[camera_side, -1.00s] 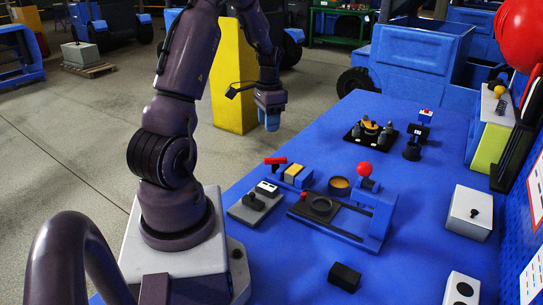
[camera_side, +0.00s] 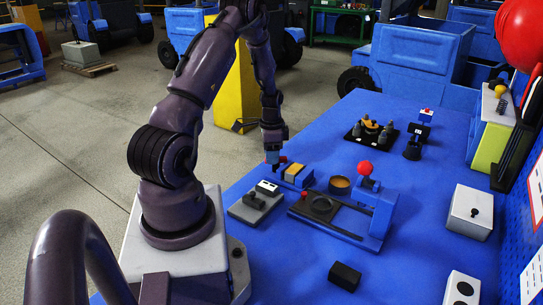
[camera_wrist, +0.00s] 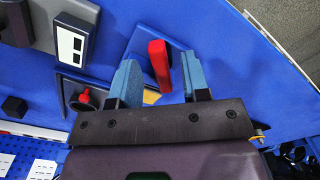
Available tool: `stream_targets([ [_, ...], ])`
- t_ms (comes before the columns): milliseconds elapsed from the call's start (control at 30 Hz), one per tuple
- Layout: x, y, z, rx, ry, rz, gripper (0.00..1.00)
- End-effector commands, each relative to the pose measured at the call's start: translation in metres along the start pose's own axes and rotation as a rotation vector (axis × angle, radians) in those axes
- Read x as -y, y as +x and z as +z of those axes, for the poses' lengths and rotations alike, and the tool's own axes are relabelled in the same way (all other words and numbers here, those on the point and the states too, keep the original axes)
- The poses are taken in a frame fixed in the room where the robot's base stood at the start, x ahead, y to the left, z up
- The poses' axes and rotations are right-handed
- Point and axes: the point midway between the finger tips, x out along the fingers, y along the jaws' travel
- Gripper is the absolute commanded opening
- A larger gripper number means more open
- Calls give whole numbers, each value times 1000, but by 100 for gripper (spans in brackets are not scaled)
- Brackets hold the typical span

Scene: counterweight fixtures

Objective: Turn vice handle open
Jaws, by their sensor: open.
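The small blue vice (camera_side: 304,183) stands on the near left part of the blue table, with a yellow block (camera_side: 297,171) in it. Its red handle (camera_side: 283,159) is at the left end, partly hidden by my gripper (camera_side: 273,161) in the side view. In the wrist view the red handle (camera_wrist: 158,62) lies between the two light blue fingers of my gripper (camera_wrist: 160,60), which are apart. A gap shows on both sides of the handle. Whether the handle is fully at fingertip height cannot be told.
A grey box with a black lever (camera_side: 255,203) stands beside the vice. A blue slide fixture with a red ball knob (camera_side: 365,167) is to its right. A black block (camera_side: 345,276) lies nearer the front.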

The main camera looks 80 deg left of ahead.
Motion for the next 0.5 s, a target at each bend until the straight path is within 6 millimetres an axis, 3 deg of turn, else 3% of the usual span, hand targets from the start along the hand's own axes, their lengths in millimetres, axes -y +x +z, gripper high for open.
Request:
stream_targets([
  [400,0,9,0,-1,-1,-1,43],
  [500,0,9,0,-1,-1,0,20],
])
